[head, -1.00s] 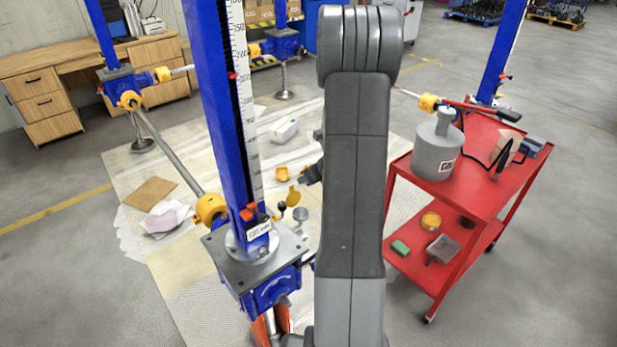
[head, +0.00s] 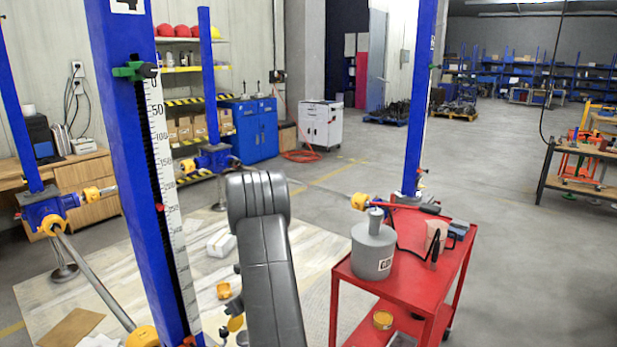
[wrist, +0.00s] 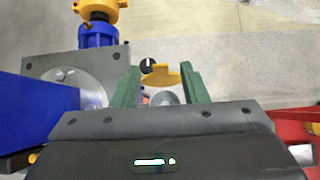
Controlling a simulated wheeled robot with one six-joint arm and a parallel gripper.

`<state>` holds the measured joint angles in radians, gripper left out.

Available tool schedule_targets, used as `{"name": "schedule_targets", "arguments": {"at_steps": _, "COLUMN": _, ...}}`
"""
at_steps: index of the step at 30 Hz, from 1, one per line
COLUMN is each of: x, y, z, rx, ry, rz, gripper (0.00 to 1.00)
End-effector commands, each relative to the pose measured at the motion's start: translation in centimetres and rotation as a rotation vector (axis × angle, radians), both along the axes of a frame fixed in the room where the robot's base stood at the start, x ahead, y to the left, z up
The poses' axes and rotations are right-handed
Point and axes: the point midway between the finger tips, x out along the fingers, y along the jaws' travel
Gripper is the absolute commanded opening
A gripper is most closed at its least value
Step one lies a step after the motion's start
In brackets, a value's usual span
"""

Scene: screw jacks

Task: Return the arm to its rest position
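My gripper (wrist: 163,88) shows in the wrist view with its two green fingers apart and nothing visibly held between them. Beyond the fingertips are a yellow piece (wrist: 165,74) with a black knob and a grey round piece (wrist: 167,97). I cannot tell how far away these are. In the head view my grey arm (head: 268,265) rises from the bottom edge, just right of the tall blue jack post (head: 140,150) with its white scale. The gripper itself cannot be made out there. In the wrist view the jack's grey plate (wrist: 50,68) lies close on the left.
A red cart (head: 400,290) stands right of my arm, carrying a grey can (head: 373,250). A second blue post (head: 422,100) rises behind it. A slanting shaft (head: 95,278) runs at the left. Open floor (head: 545,230) lies at the right.

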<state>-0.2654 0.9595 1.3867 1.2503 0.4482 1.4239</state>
Motion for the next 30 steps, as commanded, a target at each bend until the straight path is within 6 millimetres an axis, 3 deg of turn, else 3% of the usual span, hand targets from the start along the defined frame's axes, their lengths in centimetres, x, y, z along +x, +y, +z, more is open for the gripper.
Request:
{"name": "schedule_targets", "arguments": {"at_steps": 6, "x": 1.0, "y": 1.2, "z": -1.7, "rx": -0.001, "ry": 0.001, "rz": -0.001, "gripper": 0.4}}
{"name": "schedule_targets", "arguments": {"at_steps": 13, "x": 1.3, "y": 1.7, "z": -2.3, "rx": -0.001, "ry": 0.0, "rz": -0.001, "gripper": 0.4}}
{"name": "schedule_targets", "arguments": {"at_steps": 23, "x": 1.3, "y": 1.6, "z": -2.2, "rx": 0.0, "ry": -0.001, "rz": -0.001, "gripper": 0.4}}
{"name": "schedule_targets", "arguments": {"at_steps": 30, "x": 0.5, "y": 0.5, "z": -0.7, "rx": 0.0, "ry": -0.003, "rz": -0.002, "gripper": 0.4}}
